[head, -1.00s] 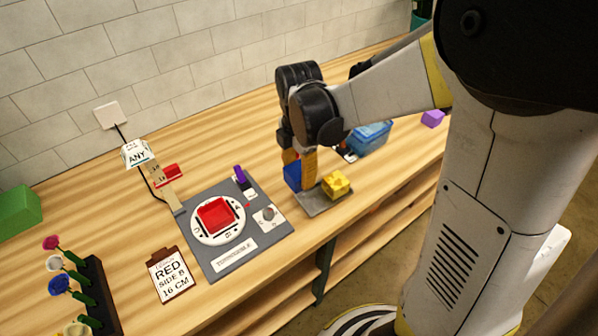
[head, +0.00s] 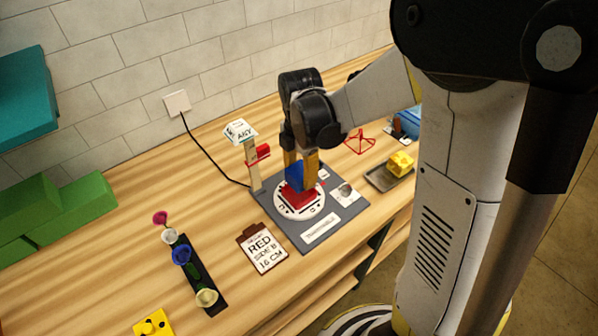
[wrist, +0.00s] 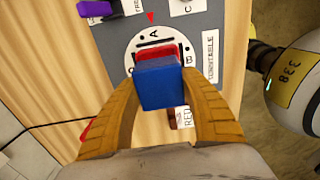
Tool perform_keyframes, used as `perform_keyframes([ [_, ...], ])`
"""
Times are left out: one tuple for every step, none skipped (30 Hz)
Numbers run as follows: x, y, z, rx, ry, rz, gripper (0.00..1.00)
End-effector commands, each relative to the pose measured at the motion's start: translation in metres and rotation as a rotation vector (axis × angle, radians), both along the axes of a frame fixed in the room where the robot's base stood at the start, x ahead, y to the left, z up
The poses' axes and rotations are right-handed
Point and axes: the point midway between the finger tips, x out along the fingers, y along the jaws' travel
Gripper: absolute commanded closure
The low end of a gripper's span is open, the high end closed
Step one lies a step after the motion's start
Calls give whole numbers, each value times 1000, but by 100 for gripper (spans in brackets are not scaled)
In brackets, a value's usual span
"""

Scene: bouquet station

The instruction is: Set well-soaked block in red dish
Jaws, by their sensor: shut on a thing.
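My gripper (head: 302,163) is shut on a blue block (head: 296,178), which also fills the middle of the wrist view (wrist: 162,86) between the yellow fingers. The block is over the red dish (head: 297,196), which sits on the white round turntable (head: 318,210). In the wrist view the red dish (wrist: 154,52) shows just past the block's far edge. The block hides part of the dish. I cannot tell whether the block touches the dish.
A grey tray (head: 378,181) with a yellow block (head: 400,163) lies to the right. A clipboard card (head: 262,248) reads RED, SIDE B, 16 CM. A post with an ANY sign (head: 240,132) stands behind the turntable. A flower rack (head: 208,290) is at the left.

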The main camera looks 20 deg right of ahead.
Motion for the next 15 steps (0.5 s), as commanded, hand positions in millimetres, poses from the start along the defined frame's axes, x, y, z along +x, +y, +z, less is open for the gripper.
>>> perform_keyframes([
  [0,0,-5,0,0,0,84],
  [0,0,-8,0,0,0,84],
  [0,0,-11,0,0,0,84],
  [0,0,-13,0,0,0,84],
  [0,0,-16,0,0,0,84],
  [0,0,-20,0,0,0,84],
  [0,0,-22,0,0,0,84],
  [0,0,-25,0,0,0,84],
  [0,0,-29,0,0,0,84],
  [0,0,-31,0,0,0,84],
  [0,0,-34,0,0,0,84],
  [0,0,-38,0,0,0,84],
  [0,0,-40,0,0,0,84],
  [0,0,-43,0,0,0,84],
  [0,0,-45,0,0,0,84],
])
